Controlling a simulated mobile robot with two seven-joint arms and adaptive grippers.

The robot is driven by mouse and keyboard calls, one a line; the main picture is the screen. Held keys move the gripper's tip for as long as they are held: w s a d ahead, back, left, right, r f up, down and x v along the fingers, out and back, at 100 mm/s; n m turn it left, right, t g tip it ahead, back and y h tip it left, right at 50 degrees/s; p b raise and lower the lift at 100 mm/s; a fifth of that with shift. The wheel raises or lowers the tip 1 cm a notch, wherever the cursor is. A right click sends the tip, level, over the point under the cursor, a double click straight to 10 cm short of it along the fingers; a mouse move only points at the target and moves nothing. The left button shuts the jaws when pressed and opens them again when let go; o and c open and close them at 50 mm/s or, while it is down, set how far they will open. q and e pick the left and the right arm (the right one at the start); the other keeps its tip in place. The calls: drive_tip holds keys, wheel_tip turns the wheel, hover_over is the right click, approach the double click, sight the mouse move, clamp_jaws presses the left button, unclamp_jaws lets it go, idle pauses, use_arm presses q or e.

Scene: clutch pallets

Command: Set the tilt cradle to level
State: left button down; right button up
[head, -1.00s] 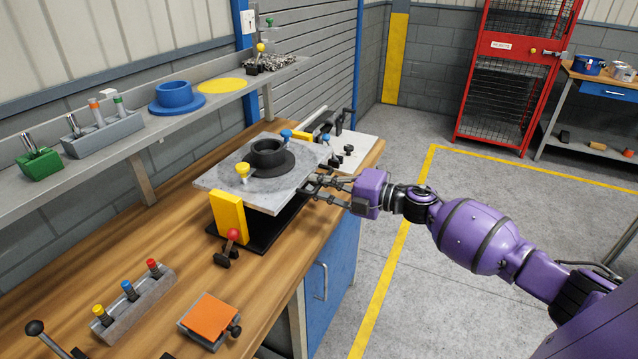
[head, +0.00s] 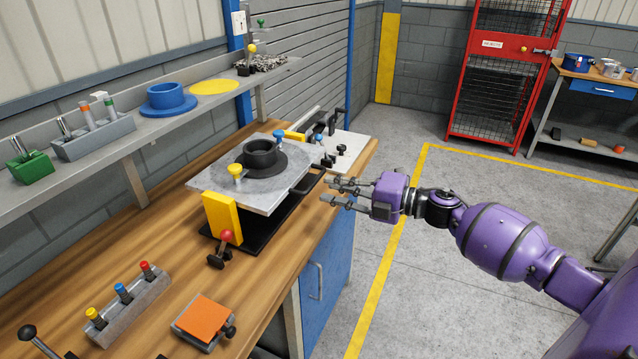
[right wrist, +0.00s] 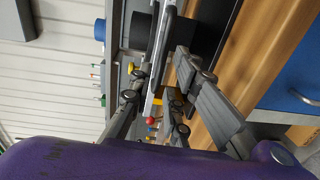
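The tilt cradle's grey plate (head: 216,184) stands on the workbench, between a yellow front bracket (head: 222,218) and a yellow rear bracket (head: 295,135), over a black base (head: 262,236). The plate looks near flat; I cannot tell if it is exactly level. It bears a black ring (head: 262,153), a yellow knob (head: 235,172) and a blue knob (head: 279,138). A black handle (head: 312,181) is at its right edge. The right wrist view shows the plate edge-on (right wrist: 160,55). My left gripper is out of view.
A red-knobbed clamp (head: 222,248) stands before the cradle. A block with coloured pegs (head: 128,306) and an orange-topped block (head: 203,320) lie nearer. A shelf (head: 150,128) runs along the wall. The floor right of the bench is clear.

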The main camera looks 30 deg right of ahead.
drive_tip(key=v, duration=0.6)
drive_tip(key=shift+s+d+r, duration=0.1)
idle(0.3)
